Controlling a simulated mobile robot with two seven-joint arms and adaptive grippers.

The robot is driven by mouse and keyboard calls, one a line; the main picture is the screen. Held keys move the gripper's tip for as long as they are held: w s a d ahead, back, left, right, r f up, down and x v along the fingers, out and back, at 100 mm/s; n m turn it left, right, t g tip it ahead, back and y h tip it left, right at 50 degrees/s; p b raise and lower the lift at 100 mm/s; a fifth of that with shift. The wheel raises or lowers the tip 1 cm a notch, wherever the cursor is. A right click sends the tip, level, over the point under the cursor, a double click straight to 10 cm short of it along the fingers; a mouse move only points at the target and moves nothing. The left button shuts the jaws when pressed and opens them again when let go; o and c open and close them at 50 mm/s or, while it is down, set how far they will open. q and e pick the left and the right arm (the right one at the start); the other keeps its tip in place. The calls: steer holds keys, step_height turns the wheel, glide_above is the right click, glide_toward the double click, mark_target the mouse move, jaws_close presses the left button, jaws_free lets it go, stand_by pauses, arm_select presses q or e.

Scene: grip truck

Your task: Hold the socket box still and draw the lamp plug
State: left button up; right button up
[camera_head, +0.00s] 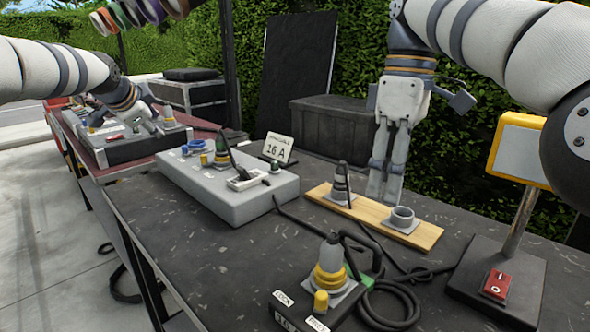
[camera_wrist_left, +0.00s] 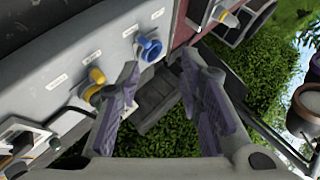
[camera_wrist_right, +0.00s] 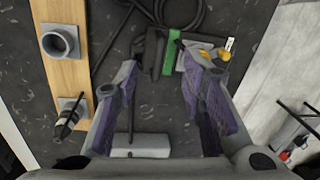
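A dark box (camera_head: 320,308) at the front of the table carries an upright grey plug with a yellow ring (camera_head: 330,268), a yellow button and paper labels. It also shows at the upper right in the right wrist view (camera_wrist_right: 172,60). A grey box (camera_head: 230,195) behind it carries blue and yellow sockets and a dark-cabled plug (camera_head: 222,150). I cannot tell which is the socket box. My right gripper (camera_head: 384,190) points down over the wooden board, open and empty. My left gripper (camera_head: 155,125) is beyond the grey box, open and empty in the left wrist view (camera_wrist_left: 158,75).
A wooden board (camera_head: 430,238) holds a ring-shaped holder (camera_head: 402,217) and a dark striped peg (camera_head: 341,182). A lamp with a yellow frame (camera_head: 516,150) and red switch stands at the right. Black cable (camera_head: 395,300) coils near the dark box. The table's front left is clear.

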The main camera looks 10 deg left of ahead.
mark_target(377, 248)
arm_select(q)
steer(key=s+d+r+m+g+h, duration=0.1)
steer(key=s+d+m+g+h, duration=0.25)
steer(key=d, duration=0.95)
steer(key=s+d+m+g+h, duration=0.2)
steer(key=s+d+m+h, duration=0.15)
steer(key=d, duration=0.95)
steer(key=s+d+f+m+g, duration=0.1)
steer(key=s+d+m+g, duration=0.7)
steer(key=s+d, duration=0.4)
steer(key=shift+s+m, duration=0.5)
steer(key=shift+s, duration=0.75)
arm_select(e)
steer(key=f, duration=0.4)
steer(key=s+f, duration=0.1)
steer(key=f, duration=0.7)
steer(key=shift+s+a, duration=0.15)
steer(key=shift+a, duration=0.2)
jaws_close()
